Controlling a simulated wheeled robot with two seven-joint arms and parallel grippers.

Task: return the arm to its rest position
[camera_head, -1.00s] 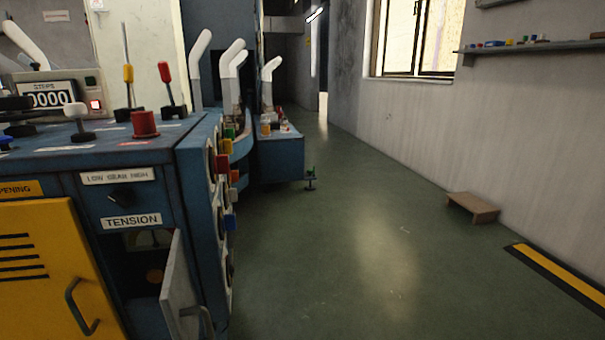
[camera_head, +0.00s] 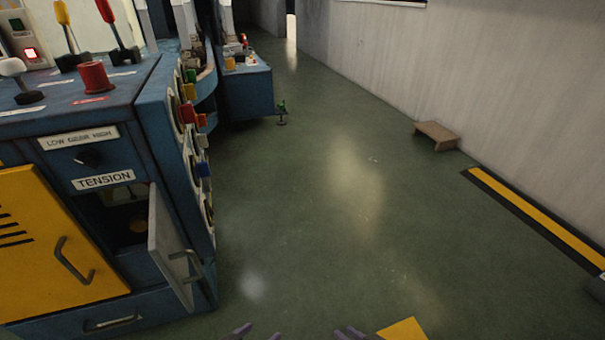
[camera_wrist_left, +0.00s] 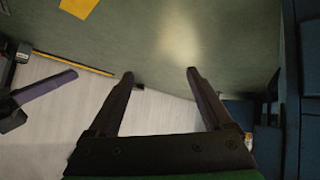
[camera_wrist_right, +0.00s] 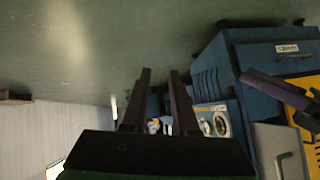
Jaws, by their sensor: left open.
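My left gripper (camera_head: 258,332) shows only as dark fingertips at the bottom edge of the head view. In the left wrist view its two fingers (camera_wrist_left: 160,73) are wide apart with nothing between them. My right gripper (camera_head: 351,333) shows beside it at the same bottom edge. In the right wrist view its fingers (camera_wrist_right: 159,72) stand a narrower gap apart, and I see nothing held. Both grippers are in front of the open floor, to the right of the blue machine (camera_head: 150,110). Most of both arms is out of the head view.
The machine's small grey door (camera_head: 172,240) stands open under the TENSION label, beside a yellow door (camera_head: 45,245). The green floor (camera_head: 330,220) is clear ahead. A brown step (camera_head: 436,135) and a yellow-black strip (camera_head: 535,215) lie along the right wall.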

